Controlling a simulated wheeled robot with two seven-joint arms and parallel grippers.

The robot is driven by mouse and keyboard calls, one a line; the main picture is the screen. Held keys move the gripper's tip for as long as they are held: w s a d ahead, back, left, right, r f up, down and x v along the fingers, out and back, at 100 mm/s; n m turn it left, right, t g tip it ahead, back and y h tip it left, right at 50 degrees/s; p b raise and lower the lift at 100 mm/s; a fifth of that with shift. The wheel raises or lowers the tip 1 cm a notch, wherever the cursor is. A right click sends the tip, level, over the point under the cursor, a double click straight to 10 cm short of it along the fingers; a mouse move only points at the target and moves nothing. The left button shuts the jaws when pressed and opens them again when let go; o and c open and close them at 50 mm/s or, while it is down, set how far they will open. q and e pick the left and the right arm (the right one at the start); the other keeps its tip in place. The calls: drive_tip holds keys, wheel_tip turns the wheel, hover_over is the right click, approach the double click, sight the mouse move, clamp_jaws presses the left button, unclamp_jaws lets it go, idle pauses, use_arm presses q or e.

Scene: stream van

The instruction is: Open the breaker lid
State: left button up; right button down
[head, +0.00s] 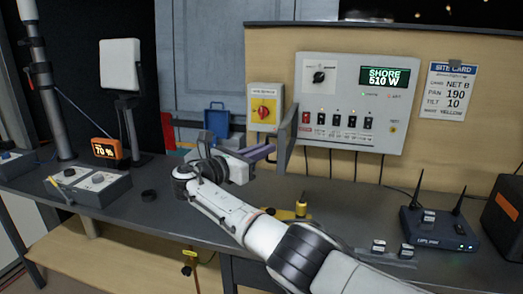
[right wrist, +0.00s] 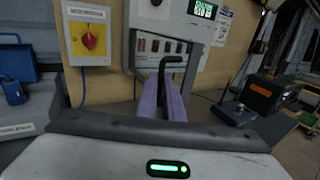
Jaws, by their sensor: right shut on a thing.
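The grey power panel (head: 345,75) hangs on the wood wall, with a row of breakers (head: 337,120) low on its face. The breaker lid (head: 285,145), a grey frame, shows almost edge-on in front of the panel's lower left and stands out from its face. In the right wrist view, breakers (right wrist: 155,46) show behind the lid's frame. My right gripper (head: 268,150) is at the lid; its purple fingers (right wrist: 171,98) are shut on the lid's black handle (right wrist: 164,75). The exact contact is partly hidden between the fingers. My left gripper is not in view.
A yellow box with a red rotary switch (head: 264,110) is left of the panel. On the bench (head: 340,200) stand a blue router (head: 438,228), a yellow-black item (head: 301,208) and a control box (head: 88,186). Cables hang below the panel.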

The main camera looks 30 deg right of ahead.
drive_tip(key=shift+d+r, duration=0.2)
drive_tip(key=shift+d, duration=0.2)
drive_tip(key=c, duration=2.1)
unclamp_jaws()
drive_tip(key=shift+w, duration=0.1)
drive_tip(key=shift+o, duration=1)
drive_tip(key=shift+w+d+f, duration=0.1)
drive_tip(key=shift+f, duration=0.2)
drive_tip(key=v, duration=1)
drive_tip(key=shift+a+b, duration=0.3)
drive_tip(key=shift+b, duration=0.05)
